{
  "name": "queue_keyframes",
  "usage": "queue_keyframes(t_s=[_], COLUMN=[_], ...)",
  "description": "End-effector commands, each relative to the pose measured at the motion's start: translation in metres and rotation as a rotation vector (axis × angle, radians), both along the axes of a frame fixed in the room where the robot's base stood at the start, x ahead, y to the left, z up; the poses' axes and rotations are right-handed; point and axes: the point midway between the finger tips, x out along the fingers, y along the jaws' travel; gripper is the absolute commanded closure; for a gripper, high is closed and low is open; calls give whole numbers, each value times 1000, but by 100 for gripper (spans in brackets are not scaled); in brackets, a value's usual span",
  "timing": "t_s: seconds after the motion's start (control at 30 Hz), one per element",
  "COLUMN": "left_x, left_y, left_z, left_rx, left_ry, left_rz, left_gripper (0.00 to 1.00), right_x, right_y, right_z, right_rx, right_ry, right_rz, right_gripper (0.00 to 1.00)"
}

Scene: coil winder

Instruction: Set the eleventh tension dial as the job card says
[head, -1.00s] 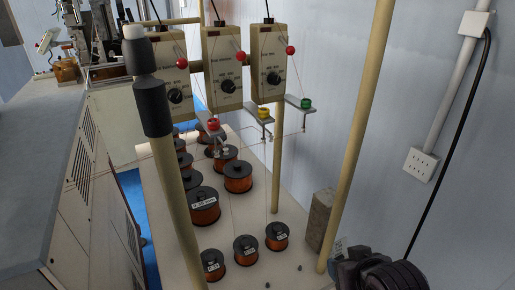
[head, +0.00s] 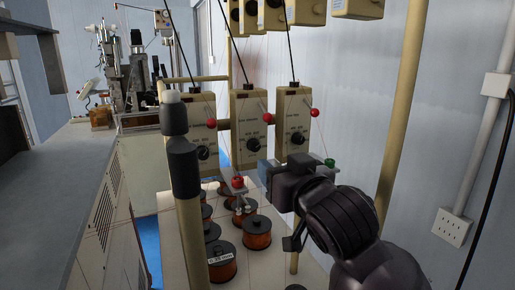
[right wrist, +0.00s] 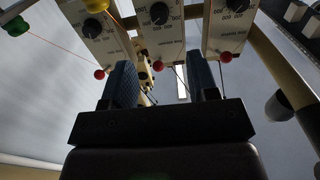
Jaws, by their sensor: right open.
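Three beige tension units hang in a row on the rack in the head view, each with a black dial: a left dial (head: 203,153), a middle dial (head: 253,145) and a right dial (head: 297,138). I cannot tell which is the eleventh; no job card is readable. My right gripper (head: 267,171) is just below the middle and right units, apart from the dials. In the right wrist view its two fingers are open and empty (right wrist: 162,82), with dials above them, including a middle dial (right wrist: 159,13). My left gripper is not in view.
More units (head: 305,11) hang above. Red balls (head: 268,118), wires and a green knob (head: 329,163) are close to my right gripper. Beige posts (head: 403,125) flank the rack. Copper spools (head: 257,232) stand below. A grey worktop (head: 55,165) is at left.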

Motion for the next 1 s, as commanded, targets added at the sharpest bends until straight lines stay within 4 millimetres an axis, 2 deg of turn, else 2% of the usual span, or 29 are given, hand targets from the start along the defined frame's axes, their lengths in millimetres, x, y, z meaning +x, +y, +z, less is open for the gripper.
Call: queue_keyframes(t_s=[0.17,0.7,1.0], left_x=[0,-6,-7], left_y=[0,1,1], left_z=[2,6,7], left_rx=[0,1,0], left_ry=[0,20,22], left_rz=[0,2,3], left_gripper=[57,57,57], right_x=[12,85,99], right_y=[6,36,42], right_z=[1,1,0], right_rx=[-1,-1,-1], right_ry=[-2,0,-1], right_rz=[1,0,0], right_gripper=[46,46,46])
